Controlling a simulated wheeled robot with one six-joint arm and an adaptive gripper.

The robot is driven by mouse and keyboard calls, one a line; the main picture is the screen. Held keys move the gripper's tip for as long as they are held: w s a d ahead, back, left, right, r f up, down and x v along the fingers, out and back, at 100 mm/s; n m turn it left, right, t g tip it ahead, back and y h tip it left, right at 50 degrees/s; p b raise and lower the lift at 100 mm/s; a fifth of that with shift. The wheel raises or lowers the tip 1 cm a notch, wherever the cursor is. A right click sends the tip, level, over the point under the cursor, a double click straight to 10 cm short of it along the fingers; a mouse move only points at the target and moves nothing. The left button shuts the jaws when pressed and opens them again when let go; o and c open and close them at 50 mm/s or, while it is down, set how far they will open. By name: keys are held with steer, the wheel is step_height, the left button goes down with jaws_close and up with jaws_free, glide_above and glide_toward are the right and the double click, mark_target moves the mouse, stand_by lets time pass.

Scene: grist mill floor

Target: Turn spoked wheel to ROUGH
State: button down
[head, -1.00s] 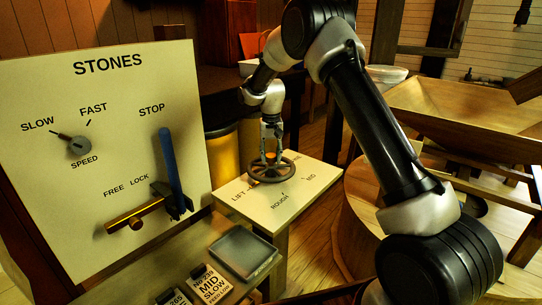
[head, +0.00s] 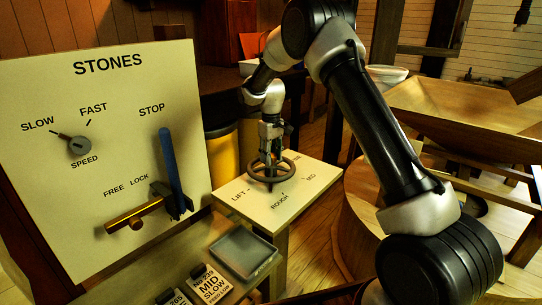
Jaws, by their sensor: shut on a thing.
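The dark spoked wheel (head: 289,178) lies flat over a cream panel (head: 236,212) on a low stand. The fingertips are hard to make out against the dark spokes. A dark part of the wheel appears to point toward the front, near ROUGH; I cannot tell its exact setting.
A STONES board (head: 108,120) stands at the left with a speed knob (head: 79,146), a blue STOP lever (head: 170,160) and a brass-coloured lock handle (head: 135,215). Job cards and a grey tray (head: 243,251) lie in front. A wooden hopper (head: 460,110) stands at the right.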

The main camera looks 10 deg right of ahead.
steer(key=shift+n, duration=2)
steer(key=c, duration=0.9)
jaws_free()
step_height(320, 180, up, 12)
